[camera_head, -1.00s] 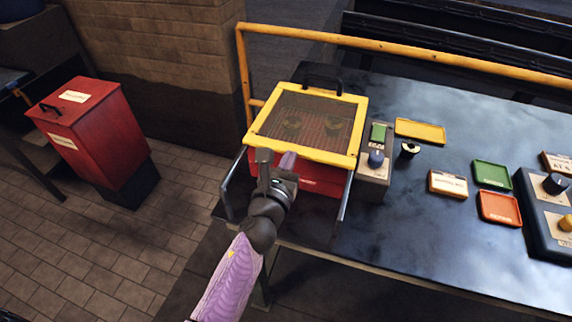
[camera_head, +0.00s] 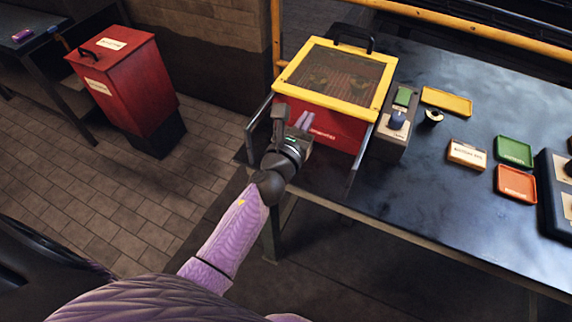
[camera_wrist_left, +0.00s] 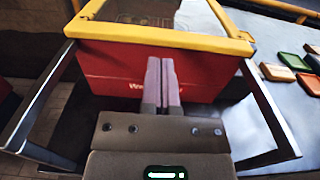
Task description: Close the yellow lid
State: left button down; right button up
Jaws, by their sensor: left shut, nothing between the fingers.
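The yellow lid (camera_head: 304,88) is a yellow frame around a dark see-through panel. It lies flat on top of the red box (camera_head: 335,128), with no gap visible along its front edge. Its front edge also shows in the left wrist view (camera_wrist_left: 160,36). My left gripper (camera_head: 302,121) is in front of the red box's front face, just below the lid's front edge. Its fingers are together and empty, and in the left wrist view (camera_wrist_left: 162,82) they point at the red face. Whether they touch it I cannot tell. My right gripper is not in view.
Grey metal rails (camera_head: 359,158) stick out on both sides of the red box's front. A control box (camera_head: 396,122) with a blue knob stands right of it. Coloured trays (camera_head: 446,101) lie further right. A red bin (camera_head: 130,85) stands on the floor at left.

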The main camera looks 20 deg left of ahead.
pick_arm(q)
jog(key=s, duration=1)
jog(key=s+f+n+g, duration=0.55)
jog(key=f+n, duration=0.35)
jog(key=f, duration=0.4)
jog(key=s+f+n+g, duration=0.5)
jog(key=f+n, duration=0.4)
jog(key=f, duration=0.5)
jog(key=s+a+f+n+g, duration=0.1)
jog(key=s+f+n+g, duration=0.1)
jog(key=s+n, duration=0.3)
jog(key=s+a+f+n+g, duration=0.1)
jog(key=s+f+n, duration=0.3)
jog(key=s, duration=0.6)
jog(key=s+a+f+n+g+b, duration=0.1)
jog(key=s+f+n+g, duration=0.3)
jog(key=s+n, duration=0.2)
jog(key=shift+s+a+n+y, duration=0.4)
jog(key=shift+s, duration=0.65)
